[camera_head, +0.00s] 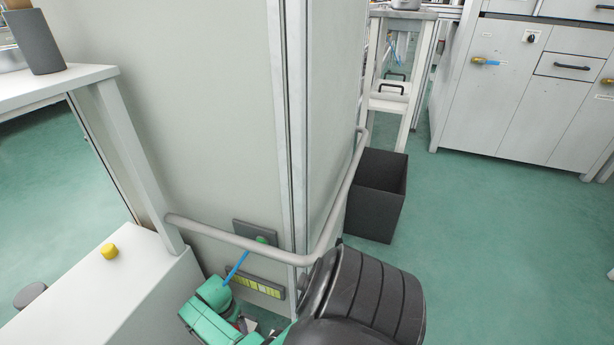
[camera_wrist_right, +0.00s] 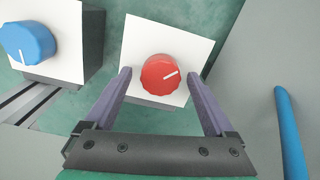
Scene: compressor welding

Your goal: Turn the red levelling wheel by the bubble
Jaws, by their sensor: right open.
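The red wheel (camera_wrist_right: 160,75) is a round knob with a white pointer line, on a white square plate (camera_wrist_right: 143,32) in the right wrist view. The line points to the upper right. My right gripper (camera_wrist_right: 159,76) is open, with one finger on each side of the red wheel; I cannot tell whether they touch it. The red wheel is not visible in the head view, where my dark ribbed arm (camera_head: 375,293) covers the lower middle. I cannot make out a bubble for certain. My left gripper is not in view.
A blue wheel (camera_wrist_right: 29,42) on a white-topped block is left of the red one. A blue rod (camera_wrist_right: 290,135) stands at the right. In the head view, a grey rail (camera_head: 230,238) runs around the cabinet corner, with a black bin (camera_head: 375,205) beyond. The floor at right is clear.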

